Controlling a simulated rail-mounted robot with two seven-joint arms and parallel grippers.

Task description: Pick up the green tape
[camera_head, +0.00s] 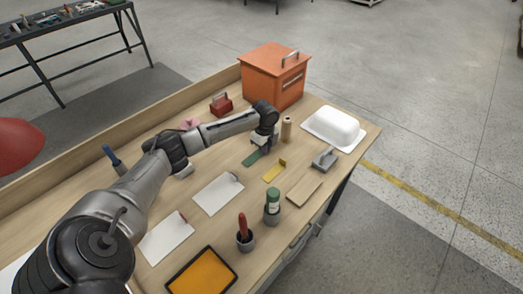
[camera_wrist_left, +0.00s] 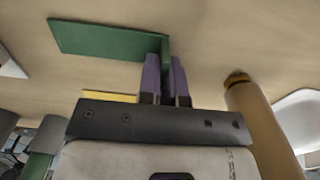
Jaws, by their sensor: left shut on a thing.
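The green tape (camera_wrist_left: 100,38) is a flat dark green strip with a short raised end, seen close in the left wrist view. It also shows on the wooden workbench in the head view (camera_head: 251,159). My left gripper (camera_wrist_left: 165,68) has its purple fingers shut on the raised end; the flat part extends to the left of the fingers. In the head view my left gripper (camera_head: 265,148) is low over the bench at the strip's right end. I cannot tell whether the strip touches the bench. My right gripper is not in view.
A tan cylinder (camera_head: 287,129) stands close beside the gripper; a yellow piece (camera_head: 274,170) lies in front. An orange box (camera_head: 274,78), a white domed object (camera_head: 334,128), a grey tool (camera_head: 325,158) and a green-topped bottle (camera_head: 272,203) stand around. White sheets (camera_head: 218,193) lie left.

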